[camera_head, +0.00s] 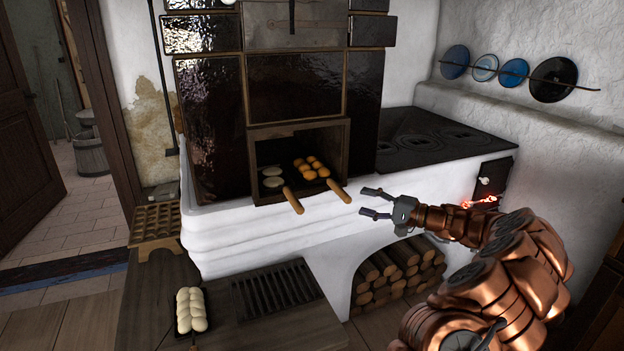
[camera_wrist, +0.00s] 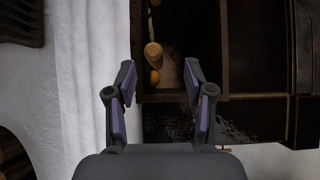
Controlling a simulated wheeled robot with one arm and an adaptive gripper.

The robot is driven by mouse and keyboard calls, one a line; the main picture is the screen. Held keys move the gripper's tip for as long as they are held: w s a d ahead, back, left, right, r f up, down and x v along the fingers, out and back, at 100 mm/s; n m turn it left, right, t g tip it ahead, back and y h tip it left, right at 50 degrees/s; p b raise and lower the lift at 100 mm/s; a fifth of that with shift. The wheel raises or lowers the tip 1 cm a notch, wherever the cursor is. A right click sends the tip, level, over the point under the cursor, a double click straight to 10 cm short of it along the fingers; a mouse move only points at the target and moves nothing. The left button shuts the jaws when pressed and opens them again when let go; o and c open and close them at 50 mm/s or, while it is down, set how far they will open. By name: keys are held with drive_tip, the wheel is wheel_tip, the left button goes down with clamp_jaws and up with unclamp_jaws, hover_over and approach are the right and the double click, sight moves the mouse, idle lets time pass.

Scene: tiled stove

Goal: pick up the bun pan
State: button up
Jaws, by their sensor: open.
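The bun pan (camera_head: 340,191), a dark pan with several golden buns (camera_head: 311,168), sits inside the open oven (camera_head: 290,140). Its wooden handle sticks out over the oven's front edge to the right. My gripper (camera_head: 364,201) is open and empty, just right of the handle's end and apart from it, with its fingers pointing left. In the wrist view, a wooden handle end (camera_wrist: 153,52) and an orange bun show between and beyond my open fingers (camera_wrist: 160,72). The rest of the pan is mostly dark or hidden there.
A second pan with pale rounds (camera_head: 272,176) lies left in the oven, its handle (camera_head: 293,200) also sticking out. A dark stove top (camera_head: 440,140) is at right. Pale dough (camera_head: 190,310) lies on the low bench. Stacked firewood (camera_head: 392,275) fills the arch below.

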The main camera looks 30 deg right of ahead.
sight(346, 197)
drive_tip(key=shift+d+f, duration=0.4)
drive_tip(key=shift+d, duration=0.1)
drive_tip(key=shift+b+x, duration=0.35)
drive_tip(key=shift+x, duration=3.45)
drive_tip(key=shift+d+f, duration=0.1)
clamp_jaws()
